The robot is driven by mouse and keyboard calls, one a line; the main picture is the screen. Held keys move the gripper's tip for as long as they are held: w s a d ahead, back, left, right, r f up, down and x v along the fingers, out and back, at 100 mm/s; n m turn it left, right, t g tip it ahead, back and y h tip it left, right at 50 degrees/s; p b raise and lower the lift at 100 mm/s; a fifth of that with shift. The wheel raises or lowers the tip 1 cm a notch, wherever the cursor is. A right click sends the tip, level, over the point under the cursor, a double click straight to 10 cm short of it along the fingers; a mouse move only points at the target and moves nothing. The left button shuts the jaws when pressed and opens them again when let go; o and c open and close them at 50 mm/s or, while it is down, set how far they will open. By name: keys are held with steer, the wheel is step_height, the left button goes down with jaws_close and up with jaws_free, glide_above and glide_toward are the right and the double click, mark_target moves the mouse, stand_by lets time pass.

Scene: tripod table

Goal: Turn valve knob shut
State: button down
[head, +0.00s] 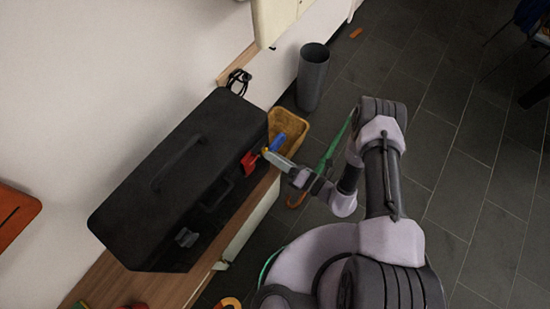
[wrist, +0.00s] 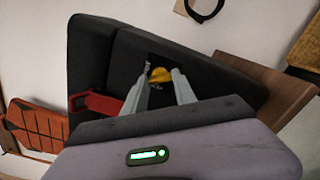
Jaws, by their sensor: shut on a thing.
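A small yellow piece, apparently the valve knob (wrist: 161,75), sits between my fingertips in front of a black box in the wrist view. In the head view a bit of yellow, likely the same knob (head: 266,152), shows at the tip of my gripper (head: 270,155). My gripper (wrist: 162,74) is shut on it, one finger on each side. A red part (wrist: 97,104) lies just left of the fingers; it also shows beside the gripper in the head view (head: 250,162). The knob's turn angle cannot be made out.
A large black toolbox (head: 165,185) stands on a wooden shelf (head: 120,287) along the wall. A yellow bin (head: 295,127) and a dark grey cylinder (head: 312,77) stand beyond it. A blue piece (head: 278,142) is close to my gripper. The tiled floor (head: 470,150) at right is mostly clear.

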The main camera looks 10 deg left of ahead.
steer(key=m+b, duration=0.2)
steer(key=m, duration=0.4)
steer(key=shift+m, duration=0.3)
stand_by(0.5)
steer(key=c, duration=1)
jaws_free()
steer(key=shift+d, duration=0.1)
steer(key=p+v, duration=0.3)
steer(key=v, duration=1.4)
steer(key=shift+s+p, duration=0.15)
steer(key=shift+p, duration=0.2)
steer(key=shift+d, duration=0.1)
